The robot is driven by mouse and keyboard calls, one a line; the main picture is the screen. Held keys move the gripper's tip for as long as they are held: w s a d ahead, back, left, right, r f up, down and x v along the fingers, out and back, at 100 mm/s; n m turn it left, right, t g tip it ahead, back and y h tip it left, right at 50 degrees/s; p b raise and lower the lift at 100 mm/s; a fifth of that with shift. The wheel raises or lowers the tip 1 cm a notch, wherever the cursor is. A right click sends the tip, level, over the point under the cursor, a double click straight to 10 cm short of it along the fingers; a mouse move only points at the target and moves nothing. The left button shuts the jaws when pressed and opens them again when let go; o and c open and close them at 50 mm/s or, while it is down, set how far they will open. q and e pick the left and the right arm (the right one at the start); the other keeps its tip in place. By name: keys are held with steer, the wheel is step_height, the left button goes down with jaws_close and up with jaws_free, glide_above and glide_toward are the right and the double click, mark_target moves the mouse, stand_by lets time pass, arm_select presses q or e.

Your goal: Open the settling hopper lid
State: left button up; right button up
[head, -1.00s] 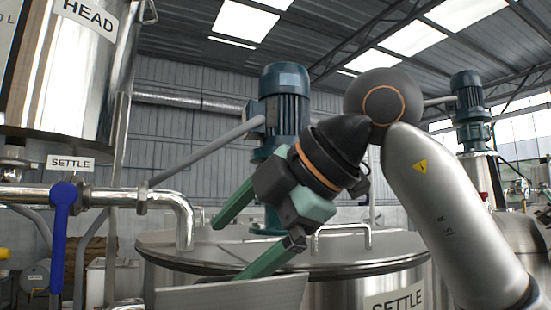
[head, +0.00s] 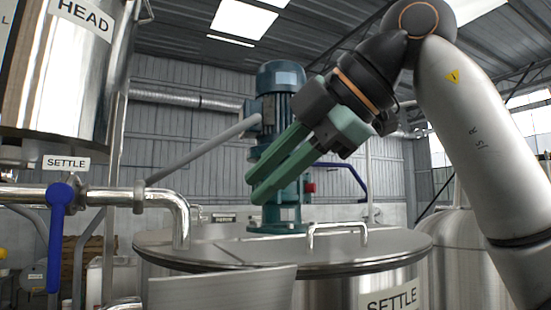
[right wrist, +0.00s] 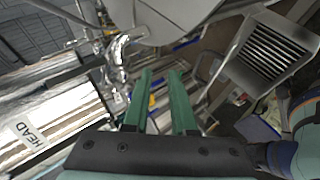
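The SETTLE tank (head: 330,292) stands ahead in the head view. Its round steel top (head: 405,247) carries a bent bar handle (head: 338,229) on the right part, and that top looks flat and closed. A grey slanted plate (head: 222,290) stands in front of the tank; I cannot tell whether it belongs to the hopper. My right gripper (head: 254,178) is above the top, left of and higher than the handle, in front of the blue motor. Its green fingers, also in the right wrist view (right wrist: 163,75), are a little apart with nothing between them. My left gripper is not in view.
A blue motor (head: 280,90) rises from the tank's centre. The HEAD vessel (head: 70,90) hangs at the left above a pipe (head: 110,197) with a blue valve lever (head: 60,230). A metal grille (right wrist: 270,55) shows at the right of the wrist view.

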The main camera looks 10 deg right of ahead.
steer(key=shift+s+d+r, duration=0.1)
steer(key=shift+d+r, duration=0.15)
steer(key=shift+r, duration=0.2)
steer(key=shift+d+r, duration=0.2)
steer(key=shift+r, duration=0.25)
steer(key=v, duration=1.2)
steer(key=shift+s+d, duration=0.15)
steer(key=shift+d, duration=0.05)
steer(key=shift+r, duration=0.1)
steer(key=shift+o, duration=1.4)
